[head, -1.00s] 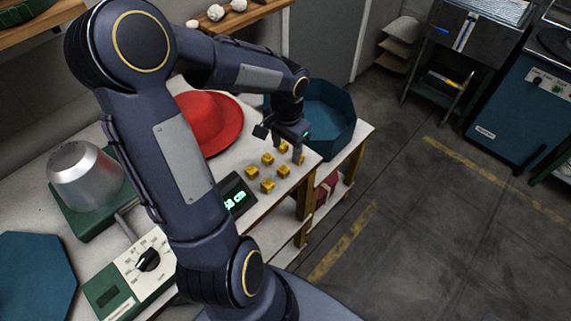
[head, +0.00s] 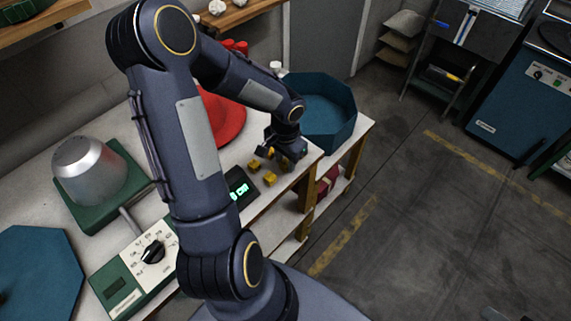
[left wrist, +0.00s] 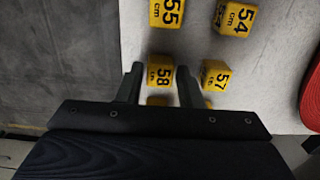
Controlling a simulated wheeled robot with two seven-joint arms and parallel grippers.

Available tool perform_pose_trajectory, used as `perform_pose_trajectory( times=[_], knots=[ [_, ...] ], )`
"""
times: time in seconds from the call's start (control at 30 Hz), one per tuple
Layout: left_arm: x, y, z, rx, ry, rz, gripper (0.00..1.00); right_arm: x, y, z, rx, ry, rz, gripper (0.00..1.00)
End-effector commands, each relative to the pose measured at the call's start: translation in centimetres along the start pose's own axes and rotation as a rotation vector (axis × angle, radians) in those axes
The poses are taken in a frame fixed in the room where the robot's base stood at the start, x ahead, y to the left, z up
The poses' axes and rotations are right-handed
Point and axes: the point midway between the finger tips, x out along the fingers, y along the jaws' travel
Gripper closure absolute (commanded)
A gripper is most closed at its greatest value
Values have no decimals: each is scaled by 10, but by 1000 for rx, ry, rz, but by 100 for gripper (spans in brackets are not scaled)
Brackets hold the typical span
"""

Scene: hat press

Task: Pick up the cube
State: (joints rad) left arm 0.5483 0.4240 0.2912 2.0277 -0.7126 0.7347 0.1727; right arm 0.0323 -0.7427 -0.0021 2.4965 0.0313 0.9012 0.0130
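Several yellow cubes with black numbers lie on the white table. In the head view two show clearly, a left cube (head: 254,165) and a front cube (head: 269,179). My left gripper (head: 286,162) is low over the right part of the group and hides other cubes. In the left wrist view my left gripper (left wrist: 160,80) is open, with the cube marked 58 (left wrist: 160,70) between its fingers. I cannot tell whether the fingers touch it. The cube marked 57 (left wrist: 215,75) is just right of the right finger. Cubes marked 55 (left wrist: 168,12) and 54 (left wrist: 234,18) lie farther off.
A blue octagonal bin (head: 325,112) stands right behind my gripper. A red hat (head: 222,118) lies to the left, partly behind my arm. A display (head: 238,190) with green digits sits near the cubes. A metal hat form (head: 88,168) stands at left.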

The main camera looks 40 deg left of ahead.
Motion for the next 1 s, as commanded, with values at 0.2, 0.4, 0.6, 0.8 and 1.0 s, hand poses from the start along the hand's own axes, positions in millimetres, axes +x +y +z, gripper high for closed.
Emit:
perform_pose_trajectory(
  times=[0.2,0.4,0.6,0.8,1.0],
  knots=[
    [0,0,0,0,0,0,96,0,0,0,0,0,0,65],
    [0,0,0,0,0,0,97,0,0,0,0,0,0,65],
    [-9,0,-1,-1,3,-2,97,0,0,0,0,0,0,65],
    [-39,6,-4,5,8,-3,97,1,1,0,0,0,0,65],
    [-84,45,-15,8,10,-2,97,9,4,5,0,0,0,65]
  ],
)
